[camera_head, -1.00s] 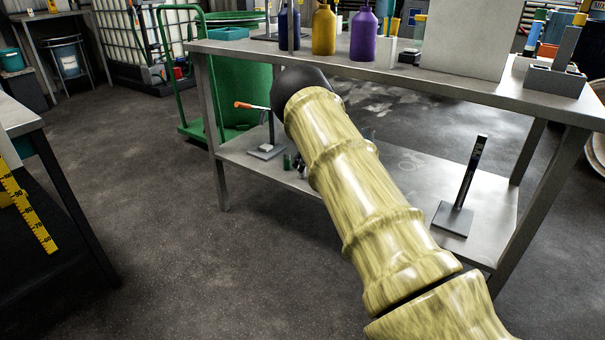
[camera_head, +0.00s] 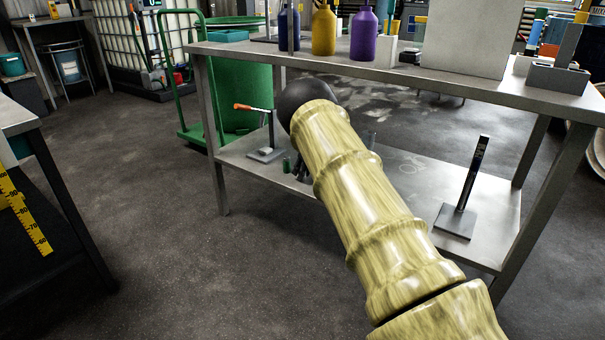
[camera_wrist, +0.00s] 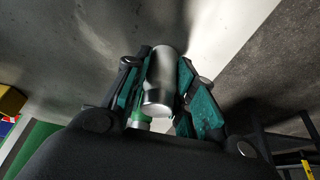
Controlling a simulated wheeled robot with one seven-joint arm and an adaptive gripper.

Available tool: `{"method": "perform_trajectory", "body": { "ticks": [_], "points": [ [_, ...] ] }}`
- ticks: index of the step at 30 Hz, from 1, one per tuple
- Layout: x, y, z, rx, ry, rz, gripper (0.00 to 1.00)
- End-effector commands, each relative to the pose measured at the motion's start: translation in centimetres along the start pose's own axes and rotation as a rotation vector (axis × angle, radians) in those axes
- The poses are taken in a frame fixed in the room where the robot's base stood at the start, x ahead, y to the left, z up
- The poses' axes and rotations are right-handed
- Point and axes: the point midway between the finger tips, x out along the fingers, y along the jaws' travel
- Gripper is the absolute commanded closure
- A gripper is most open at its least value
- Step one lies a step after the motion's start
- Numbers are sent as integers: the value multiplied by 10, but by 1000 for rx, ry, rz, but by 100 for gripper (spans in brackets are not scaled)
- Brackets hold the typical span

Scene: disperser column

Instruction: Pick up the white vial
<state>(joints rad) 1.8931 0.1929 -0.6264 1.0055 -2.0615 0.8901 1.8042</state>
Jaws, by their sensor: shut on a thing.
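The white vial (camera_wrist: 162,78) is a smooth cylinder that looks pale grey in the wrist view. My gripper (camera_wrist: 160,92) is shut on it, with a teal pad on either side. In the head view my gripper (camera_head: 301,169) is low at the lower shelf, mostly hidden behind my arm. The vial cannot be made out there.
The metal table (camera_head: 440,85) has its upper top above my gripper. On its lower shelf (camera_head: 400,195) are a stand with an orange handle (camera_head: 262,130) to the left and a black post on a base (camera_head: 462,195) to the right. Bottles (camera_head: 324,32) stand on top.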

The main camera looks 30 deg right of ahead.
Motion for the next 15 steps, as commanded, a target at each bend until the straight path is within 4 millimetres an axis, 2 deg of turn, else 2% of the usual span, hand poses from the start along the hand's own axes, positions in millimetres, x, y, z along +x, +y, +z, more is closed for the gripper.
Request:
{"method": "perform_trajectory", "body": {
  "ticks": [8,15],
  "points": [
    [-2,0,-1,0,0,0,98],
    [-19,0,-8,-1,0,2,98]
  ]
}}
